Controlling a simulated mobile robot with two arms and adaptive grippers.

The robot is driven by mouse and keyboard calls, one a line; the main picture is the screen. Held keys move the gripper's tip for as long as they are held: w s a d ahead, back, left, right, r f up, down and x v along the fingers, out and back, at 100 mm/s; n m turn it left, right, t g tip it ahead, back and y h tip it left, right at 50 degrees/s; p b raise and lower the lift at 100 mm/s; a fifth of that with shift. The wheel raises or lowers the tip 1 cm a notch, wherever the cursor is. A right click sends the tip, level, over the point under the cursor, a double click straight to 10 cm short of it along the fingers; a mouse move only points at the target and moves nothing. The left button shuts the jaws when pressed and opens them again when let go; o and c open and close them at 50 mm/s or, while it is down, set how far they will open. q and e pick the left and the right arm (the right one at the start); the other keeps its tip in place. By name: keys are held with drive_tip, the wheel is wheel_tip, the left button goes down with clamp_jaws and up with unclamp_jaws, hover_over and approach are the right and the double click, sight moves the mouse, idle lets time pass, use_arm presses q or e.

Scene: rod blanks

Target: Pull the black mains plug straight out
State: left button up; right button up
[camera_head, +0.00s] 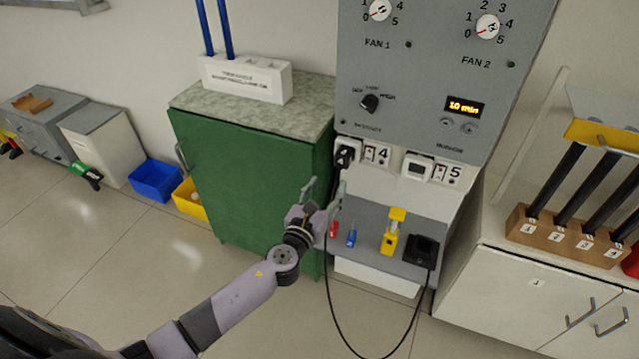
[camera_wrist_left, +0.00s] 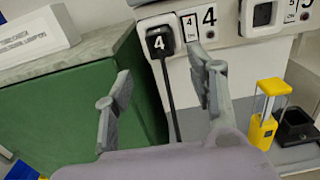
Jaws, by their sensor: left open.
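The black mains plug (camera_head: 344,155) sits in the socket marked 4 on the grey panel. In the left wrist view the plug (camera_wrist_left: 160,42) carries a white 4, and its black cable hangs straight down from it. In the head view the cable (camera_head: 328,290) loops below the shelf and up to a black base (camera_head: 421,249). My left gripper (camera_head: 326,189) is open and empty, below and in front of the plug. In the left wrist view its fingers (camera_wrist_left: 160,78) stand either side of the cable's line, apart from the plug. My right gripper is not in view.
Socket 5 (camera_head: 416,168) is to the right, beside a switch. A yellow device (camera_head: 393,231) and small red and blue items stand on the shelf below. A green cabinet (camera_head: 245,180) with a white rod block (camera_head: 245,80) stands close on the left.

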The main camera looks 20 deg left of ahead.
sight(341, 164)
use_arm(q)
drive_tip(key=w+b, duration=0.1)
drive_tip(key=w, duration=0.4)
drive_tip(key=w+b, duration=0.1)
drive_tip(key=w, duration=0.4)
drive_tip(key=shift+w+d+f+b, duration=0.1)
drive_tip(key=shift+d+f+b, duration=0.1)
drive_tip(key=shift+b, duration=0.15)
drive_tip(key=shift+w+r, duration=0.1)
drive_tip(key=shift+w, duration=0.8)
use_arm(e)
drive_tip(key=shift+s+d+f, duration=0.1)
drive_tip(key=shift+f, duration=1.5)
use_arm(q)
drive_tip(key=shift+c, duration=0.4)
drive_tip(key=shift+c, duration=1.4)
clamp_jaws()
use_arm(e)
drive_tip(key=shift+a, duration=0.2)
use_arm(q)
drive_tip(key=shift+s, duration=0.25)
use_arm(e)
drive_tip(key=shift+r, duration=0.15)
